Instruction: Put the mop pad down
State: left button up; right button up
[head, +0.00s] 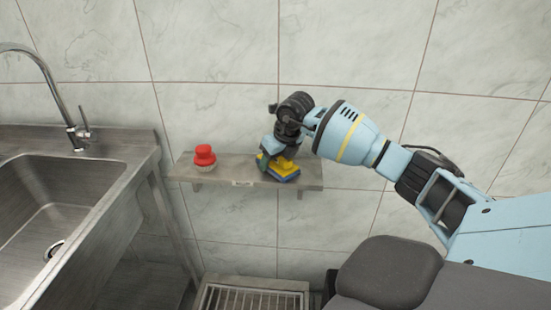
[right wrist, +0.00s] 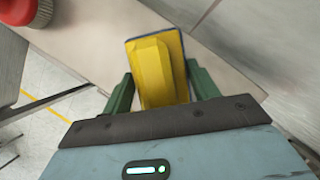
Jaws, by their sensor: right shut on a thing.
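The mop pad (head: 284,170) has a yellow top and a blue underside. In the head view it is at the wall shelf (head: 225,172), towards the shelf's right end. My right gripper (head: 268,163) is shut on the mop pad from above. In the right wrist view the yellow part of the mop pad (right wrist: 155,70) sits between the two green fingers (right wrist: 160,92), over the shelf surface (right wrist: 95,35). I cannot tell whether its blue underside touches the shelf. My left gripper is in neither view.
A red-topped brush (head: 204,156) stands on the left part of the shelf, apart from the mop pad. A metal sink (head: 60,200) with a tap is at the left. A floor grate (head: 252,296) lies below the shelf. The shelf between brush and pad is clear.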

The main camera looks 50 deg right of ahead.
jog(key=shift+f, duration=0.25)
jog(key=o, duration=1.1)
jog(key=shift+a, duration=0.1)
jog(key=shift+s, duration=0.1)
jog(key=shift+r, duration=0.3)
jog(key=v, duration=1.2)
